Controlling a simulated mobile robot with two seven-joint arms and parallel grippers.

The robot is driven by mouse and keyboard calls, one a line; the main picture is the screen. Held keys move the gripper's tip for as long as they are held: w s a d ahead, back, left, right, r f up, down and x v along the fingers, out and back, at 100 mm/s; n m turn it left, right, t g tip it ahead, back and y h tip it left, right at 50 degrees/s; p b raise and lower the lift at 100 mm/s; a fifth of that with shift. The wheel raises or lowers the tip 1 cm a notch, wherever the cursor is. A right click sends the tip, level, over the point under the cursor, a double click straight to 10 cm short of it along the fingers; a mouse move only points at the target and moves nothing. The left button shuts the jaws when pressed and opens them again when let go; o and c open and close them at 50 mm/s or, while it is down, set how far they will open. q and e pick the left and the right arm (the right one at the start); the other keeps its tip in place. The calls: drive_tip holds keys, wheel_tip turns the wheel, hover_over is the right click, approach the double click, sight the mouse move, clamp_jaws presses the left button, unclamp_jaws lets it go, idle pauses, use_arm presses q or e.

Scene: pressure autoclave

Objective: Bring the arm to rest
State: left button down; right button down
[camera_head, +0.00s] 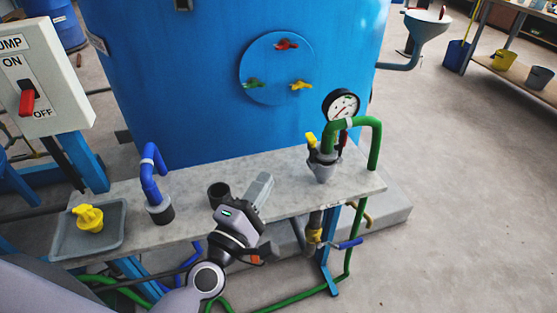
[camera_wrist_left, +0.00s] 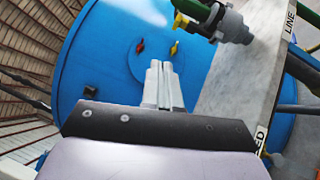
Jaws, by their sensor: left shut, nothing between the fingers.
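My left arm comes up from the bottom of the head view. Its gripper (camera_head: 264,184) is over the front part of the grey bench, between the blue hose and the green hose. In the left wrist view the two fingers (camera_wrist_left: 160,82) are closed together with nothing between them, and they point toward the blue tank (camera_wrist_left: 110,60). The gripper appears apart from the fittings around it. My right gripper is not in view.
A pump switch box (camera_head: 45,75) stands left. Open floor lies right.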

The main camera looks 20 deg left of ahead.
use_arm(q)
drive_tip(key=s+a+f+m+g, duration=0.2)
drive_tip(key=s+f+m+g, duration=0.2)
drive_tip(key=s+f+m, duration=0.3)
drive_tip(key=s+a+f+m+g+y, duration=0.1)
drive_tip(key=s+f+m+g, duration=0.4)
drive_tip(key=f+m, duration=0.8)
drive_tip(key=s+a+f, duration=0.1)
drive_tip(key=s, duration=0.2)
drive_tip(key=shift+s+a+m, duration=0.3)
drive_tip(key=shift+a, duration=0.1)
